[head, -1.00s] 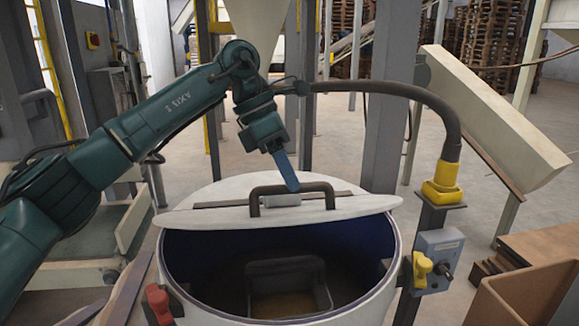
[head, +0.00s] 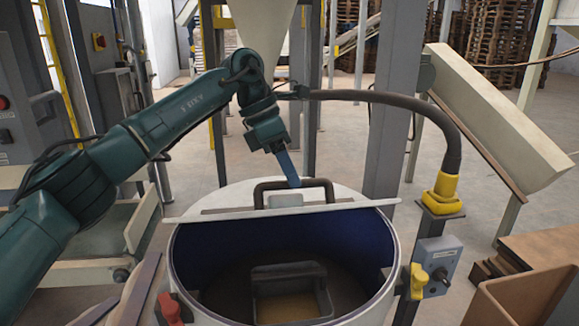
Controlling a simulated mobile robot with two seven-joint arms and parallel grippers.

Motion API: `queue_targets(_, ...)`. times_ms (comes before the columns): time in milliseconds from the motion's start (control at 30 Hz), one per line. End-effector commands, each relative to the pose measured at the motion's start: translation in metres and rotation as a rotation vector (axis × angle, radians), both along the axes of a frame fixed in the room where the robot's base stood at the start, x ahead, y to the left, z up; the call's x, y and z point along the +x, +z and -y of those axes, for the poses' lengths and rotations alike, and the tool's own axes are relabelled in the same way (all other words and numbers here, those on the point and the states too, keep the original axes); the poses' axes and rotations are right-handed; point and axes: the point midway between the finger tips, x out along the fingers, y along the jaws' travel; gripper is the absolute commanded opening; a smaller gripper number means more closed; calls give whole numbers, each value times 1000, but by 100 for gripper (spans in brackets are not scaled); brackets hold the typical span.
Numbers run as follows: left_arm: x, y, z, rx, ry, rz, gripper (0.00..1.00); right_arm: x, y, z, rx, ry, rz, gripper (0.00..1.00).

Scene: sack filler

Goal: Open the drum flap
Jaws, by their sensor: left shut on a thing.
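The white drum (head: 350,317) stands in front of me with its near half open, showing a dark blue inner wall. Its pale flap (head: 225,214) is raised, its straight front edge showing as a thin strip across the drum. The dark bar handle (head: 262,187) stands on the flap's far side from me. My left gripper (head: 291,182), with blue fingers, comes down from above and is shut on the handle near its middle. A scoop-like grey box (head: 290,268) with grainy tan stuff shows inside the drum. My right gripper is not in view.
A red clamp (head: 170,308) and a yellow clamp (head: 418,280) sit at the drum's sides. A grey control box (head: 437,264) and a thick dark hose (head: 440,110) stand at the right. A cardboard box (head: 530,298) is at lower right.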

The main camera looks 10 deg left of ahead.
Motion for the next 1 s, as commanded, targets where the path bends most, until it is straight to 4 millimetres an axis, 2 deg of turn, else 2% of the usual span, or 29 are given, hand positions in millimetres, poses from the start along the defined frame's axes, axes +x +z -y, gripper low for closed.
queue_targets(33, 3, -7, -5, 12, 14, -2, 24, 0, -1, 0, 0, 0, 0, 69)
queue_targets(200, 3, -6, -4, 12, 14, -2, 38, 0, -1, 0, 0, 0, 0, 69)
queue_targets(533, 3, 2, -6, 11, 13, 3, 38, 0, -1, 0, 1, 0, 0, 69)
queue_targets(667, 3, 21, -13, 9, 13, 5, 38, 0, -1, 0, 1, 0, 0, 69)
queue_targets(1000, 5, 92, -42, 6, 8, 3, 38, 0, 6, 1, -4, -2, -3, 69)
